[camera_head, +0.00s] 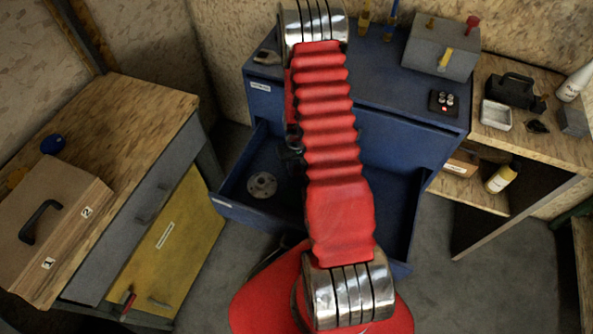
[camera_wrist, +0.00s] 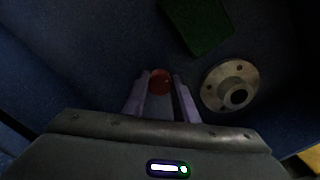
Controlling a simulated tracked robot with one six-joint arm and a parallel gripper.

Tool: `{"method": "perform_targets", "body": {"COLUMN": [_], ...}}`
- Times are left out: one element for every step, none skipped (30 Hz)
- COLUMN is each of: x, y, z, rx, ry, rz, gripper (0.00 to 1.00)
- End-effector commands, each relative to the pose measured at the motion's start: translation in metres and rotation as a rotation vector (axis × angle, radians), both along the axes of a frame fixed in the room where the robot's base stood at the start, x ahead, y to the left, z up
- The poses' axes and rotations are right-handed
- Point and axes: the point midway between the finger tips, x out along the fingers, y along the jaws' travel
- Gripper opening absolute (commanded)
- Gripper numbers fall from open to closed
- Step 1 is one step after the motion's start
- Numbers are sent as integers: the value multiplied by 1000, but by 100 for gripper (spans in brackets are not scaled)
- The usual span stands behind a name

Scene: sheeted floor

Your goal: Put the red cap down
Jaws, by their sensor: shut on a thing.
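The red cap (camera_wrist: 160,82) shows in the wrist view as a small dark red round thing at the tips of my gripper (camera_wrist: 158,88). The two fingers are shut on it from its left and right. My gripper is inside the open blue drawer (camera_head: 232,209), over its dark floor. I cannot tell whether the cap touches the drawer floor.
A grey metal flange (camera_wrist: 230,86) lies in the drawer right of my gripper, and also shows in the head view (camera_head: 262,185). A green block (camera_wrist: 197,22) lies beyond it. The drawer walls stand close around. A wooden box (camera_head: 62,232) is on the left bench.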

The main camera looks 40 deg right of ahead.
Motion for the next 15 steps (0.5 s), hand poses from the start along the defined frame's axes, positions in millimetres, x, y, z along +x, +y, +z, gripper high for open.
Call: {"method": "perform_targets", "body": {"x": [-1,-1,0,0,0,0,0,0,0,0,0,0,0,0,0], "y": [0,0,0,0,0,0,0,0,0,0,0,0,0,0,0], "z": [-7,-10,-13,-15,-16,-17,-17,-17,-17,-17,-17,-17,-17,-17,-18], "rx": [2,2,0,0,0,0,0,0,0,0,0,0,0,0,0], "ry": [2,3,1,1,0,0,-1,-1,-1,-1,-1,-1,-1,0,0], "rz": [0,0,0,0,0,0,0,0,0,0,0,0,0,0,0], "gripper": [0,0,0,0,0,0,0,0,0,0,0,0,0,0,0]}}
